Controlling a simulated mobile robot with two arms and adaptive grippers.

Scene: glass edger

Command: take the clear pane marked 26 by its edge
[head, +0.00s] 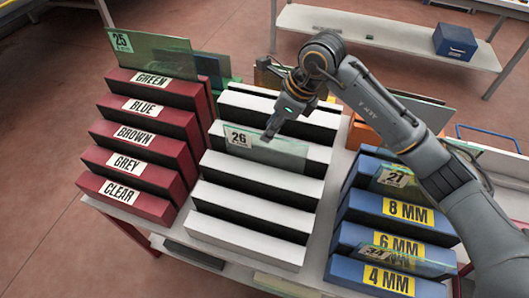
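The clear pane marked 26 (285,153) is a thin greenish glass sheet with a white "26" label at its left end. It stands in the white slotted rack (250,226), in the middle of the table. My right gripper (269,134) comes down from the upper right, and its fingertips overlap the pane's top edge just right of the label. I cannot tell whether the fingers are around the edge or only in front of it, or how far apart they are. My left gripper is out of view.
A red rack (128,198) with colour labels stands left, with pane 25 (155,53) at its back. A blue rack (348,265) with thickness labels stands right, holding panes 21 (392,181) and 34 (408,258). A shelf with a blue box (454,41) is behind.

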